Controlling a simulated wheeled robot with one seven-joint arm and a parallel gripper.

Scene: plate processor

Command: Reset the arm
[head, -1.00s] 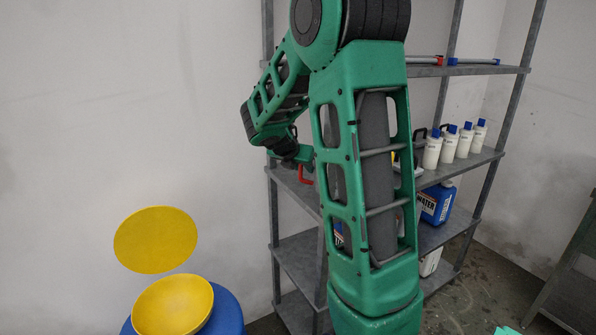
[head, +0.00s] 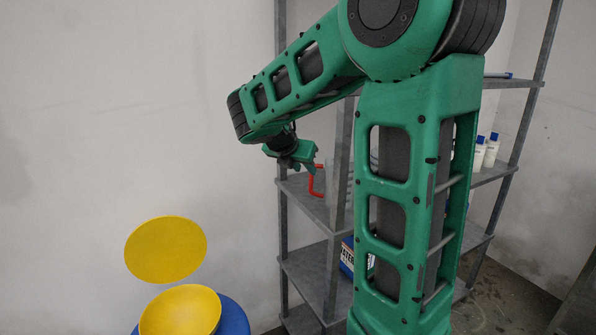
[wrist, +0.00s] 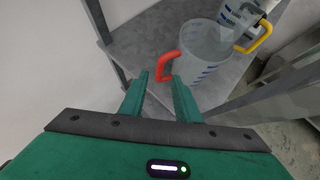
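My arm is bent and stands in front of the shelf in the head view. My gripper (head: 308,164) hangs at its end, to the left of the upright arm link. A clear measuring jug with a red handle (wrist: 164,67) stands on the shelf just beyond the fingertips. The fingers look apart from the handle. The red handle also shows in the head view (head: 316,181), close to the gripper.
A grey metal shelf (head: 310,197) stands behind my arm, with white bottles (head: 491,150) and a blue container (head: 348,257). A second jug has a yellow handle (wrist: 256,40).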

